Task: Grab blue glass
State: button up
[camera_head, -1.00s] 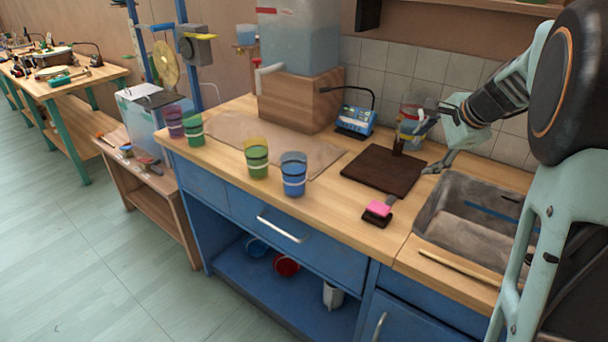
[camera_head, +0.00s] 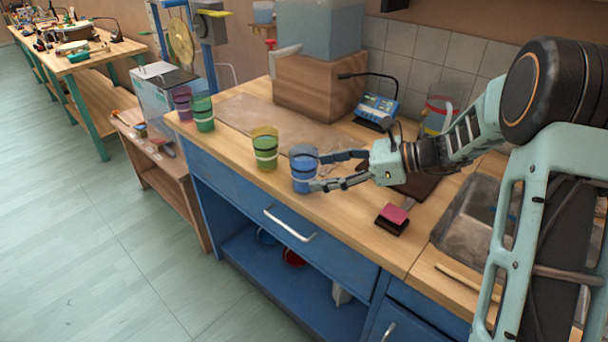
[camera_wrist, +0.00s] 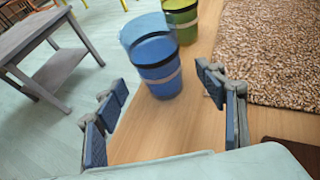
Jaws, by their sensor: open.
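The blue glass (camera_head: 304,168), translucent with a dark and a white band, stands upright on the wooden counter near its front edge. My gripper (camera_head: 338,170) is open at counter height, just right of the glass, with its fingers pointing at it. In the wrist view the blue glass (camera_wrist: 155,65) stands ahead of my gripper (camera_wrist: 160,110), past the fingertips and centred between them. The fingers look empty. A yellow-green glass (camera_head: 265,148) stands left of the blue one and shows behind it in the wrist view (camera_wrist: 182,18).
A green glass (camera_head: 203,112) and a purple glass (camera_head: 182,102) stand at the counter's left end. A brown mat (camera_head: 260,118) lies behind the glasses. A pink-topped block (camera_head: 392,219) sits right of my gripper, near the sink (camera_head: 468,225).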

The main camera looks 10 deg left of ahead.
aim_at(304, 171)
jog(key=x, duration=0.5)
jog(key=shift+a+r+b, duration=0.25)
jog(key=shift+b, duration=0.15)
jog(key=c, duration=1.5)
jog(key=shift+c, duration=0.5)
jog(key=shift+r, duration=0.2)
